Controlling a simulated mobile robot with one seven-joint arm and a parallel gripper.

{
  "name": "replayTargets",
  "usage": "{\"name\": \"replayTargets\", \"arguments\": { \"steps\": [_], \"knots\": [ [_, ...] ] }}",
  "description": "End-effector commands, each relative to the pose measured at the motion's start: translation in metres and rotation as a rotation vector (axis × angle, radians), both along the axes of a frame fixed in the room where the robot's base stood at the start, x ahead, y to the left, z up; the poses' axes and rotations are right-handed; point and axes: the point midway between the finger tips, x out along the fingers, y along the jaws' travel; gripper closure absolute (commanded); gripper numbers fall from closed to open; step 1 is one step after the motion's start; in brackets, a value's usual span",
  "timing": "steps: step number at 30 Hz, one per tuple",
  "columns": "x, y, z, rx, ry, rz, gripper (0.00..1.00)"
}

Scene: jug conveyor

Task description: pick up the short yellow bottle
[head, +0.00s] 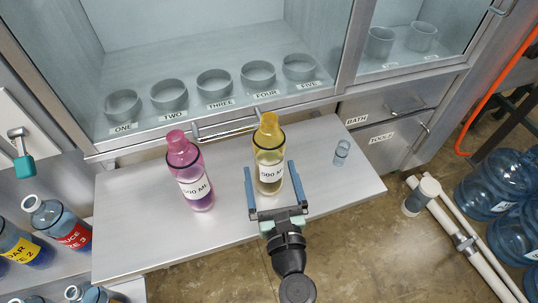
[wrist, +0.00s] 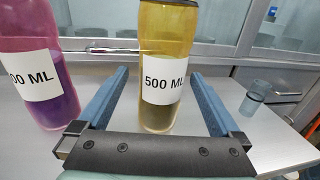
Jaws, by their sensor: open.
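The yellow bottle (head: 269,158) stands upright on the grey shelf in the head view, with a white "500 ML" label and dark liquid low inside. It also shows in the wrist view (wrist: 165,45), where its top is cut off. My gripper (head: 270,172) is open, with its two blue fingers on either side of the bottle's lower part. In the wrist view the fingers (wrist: 160,90) show gaps to the bottle on both sides. The bottle is not gripped.
A pink bottle (head: 189,175) with a "500 ML" label stands left of my gripper. A small clear cup (head: 341,152) stands to the right on the shelf (head: 130,215). Behind is a cabinet with several numbered cups (head: 214,84) and a handle (head: 225,128).

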Motion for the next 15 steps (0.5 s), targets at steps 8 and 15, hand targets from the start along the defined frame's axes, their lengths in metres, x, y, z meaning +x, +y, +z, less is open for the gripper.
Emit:
{"name": "replayTargets", "arguments": {
  "steps": [8,15],
  "knots": [
    [0.019,0.003,0.002,-0.002,-0.002,0.002,0.00],
    [0.052,0.006,0.003,-0.003,-0.002,0.001,0.00]
  ]
}}
